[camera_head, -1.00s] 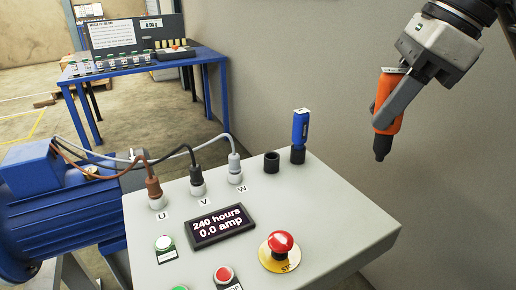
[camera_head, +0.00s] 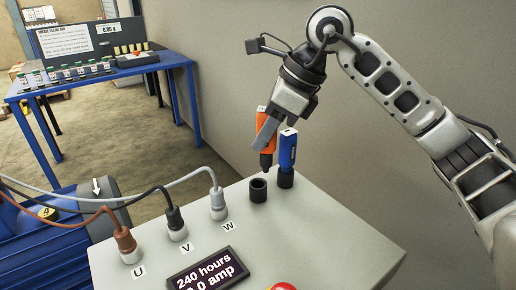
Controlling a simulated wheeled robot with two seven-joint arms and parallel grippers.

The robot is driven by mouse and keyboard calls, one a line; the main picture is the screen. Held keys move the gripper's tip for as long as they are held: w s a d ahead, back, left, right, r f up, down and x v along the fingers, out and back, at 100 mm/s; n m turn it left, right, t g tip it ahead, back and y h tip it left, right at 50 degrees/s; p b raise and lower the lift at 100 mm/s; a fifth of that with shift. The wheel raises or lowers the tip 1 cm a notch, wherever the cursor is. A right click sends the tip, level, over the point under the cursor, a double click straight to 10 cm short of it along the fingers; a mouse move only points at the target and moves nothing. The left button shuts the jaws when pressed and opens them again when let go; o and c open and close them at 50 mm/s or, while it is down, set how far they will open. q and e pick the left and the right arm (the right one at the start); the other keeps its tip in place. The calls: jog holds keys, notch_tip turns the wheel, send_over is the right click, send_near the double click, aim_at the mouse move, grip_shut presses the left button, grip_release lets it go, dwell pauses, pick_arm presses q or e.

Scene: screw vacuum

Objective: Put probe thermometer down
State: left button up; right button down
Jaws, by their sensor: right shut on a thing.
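The probe thermometer (camera_head: 266,158), an orange hand-held body with a dark tip, is held upright, slightly tilted, in my right gripper (camera_head: 268,132). The gripper's fingers are shut on it, and its middle is partly hidden by them. Its dark tip is a little above and behind the empty black round holder (camera_head: 258,191) on the panel top; the two look apart. A blue hand-held device (camera_head: 287,150) stands just right of it in a second black holder (camera_head: 285,180). My left gripper is out of view.
The grey control panel (camera_head: 330,225) carries three plugged cables at U, V and W, a display (camera_head: 208,272) and a red button (camera_head: 284,286). A blue motor (camera_head: 50,235) is at left. A blue table (camera_head: 110,75) with bottles stands behind. A plain wall (camera_head: 420,60) is at right.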

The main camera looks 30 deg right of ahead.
jog(key=shift+w+a+f, duration=0.3)
jog(key=shift+w+f, duration=0.35)
jog(key=shift+f, duration=0.1)
jog(key=shift+w+f, duration=0.1)
jog(key=shift+f, duration=1.55)
jog(key=shift+f, duration=0.2)
jog(key=c, duration=1.1)
grip_release()
